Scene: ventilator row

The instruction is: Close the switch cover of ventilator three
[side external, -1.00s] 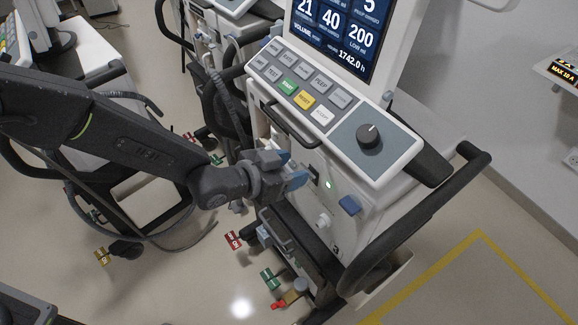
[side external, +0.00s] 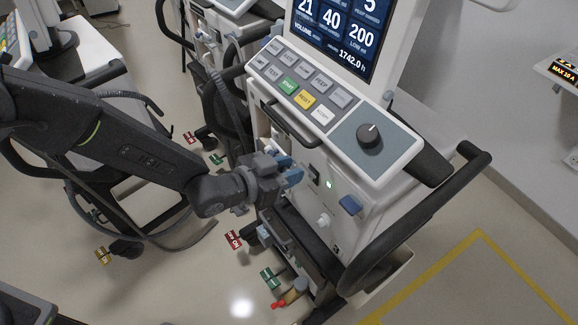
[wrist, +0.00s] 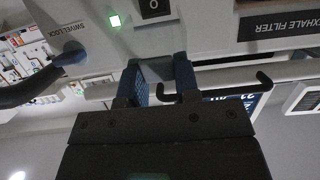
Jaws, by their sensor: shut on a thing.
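Ventilator three (side external: 295,222) has a small "3" low on its front panel. A black power switch (side external: 315,179) marked "0" sits on that panel and also shows at the top of the wrist view (wrist: 155,9). My gripper (side external: 288,173) is just left of the switch in the side view, its blue-padded fingers pointing at the panel. In the wrist view my gripper (wrist: 166,78) is shut on a pale, thin piece, apparently the switch cover (wrist: 158,68). The fingers hide most of the cover, so its exact angle cannot be told.
A green light (side external: 330,184), a blue knob (side external: 350,206) and a white port (side external: 323,221) lie right of and below the switch. A dark handle (side external: 288,125) is above my gripper. A black rail (side external: 420,225) curves along the right side. Other ventilators stand at left.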

